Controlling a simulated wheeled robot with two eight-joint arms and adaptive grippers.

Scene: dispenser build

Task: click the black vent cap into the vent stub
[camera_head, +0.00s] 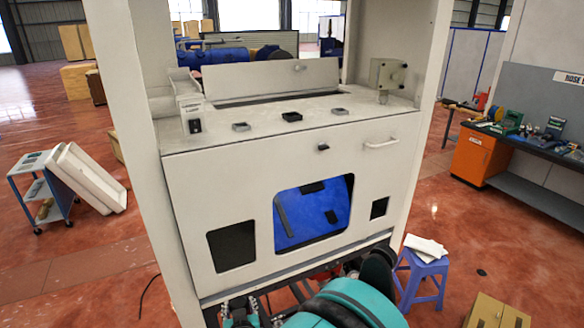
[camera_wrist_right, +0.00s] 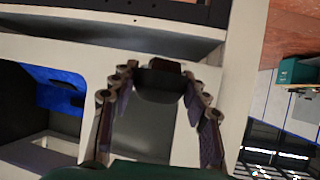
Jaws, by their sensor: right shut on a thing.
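The black vent cap (camera_wrist_right: 160,84) is between the fingertips of my right gripper (camera_wrist_right: 160,76) in the right wrist view. The jaws are shut on it, with a finger on each side. A pale surface lies close behind the cap; I cannot tell whether they touch. I cannot make out the vent stub. In the head view my teal right arm crosses the bottom, below the front panel of the pale dispenser housing (camera_head: 190,165). The cap cannot be made out there. My left gripper is not identifiable in either view.
The front panel has a blue-backed window (camera_head: 325,215), a dark opening (camera_head: 232,246) and a handle (camera_head: 381,144). Tall posts flank the housing. A purple stool (camera_head: 422,275) stands close at right, a cardboard box (camera_head: 497,313) in front of it. A cart (camera_head: 48,186) stands left. Red floor lies between.

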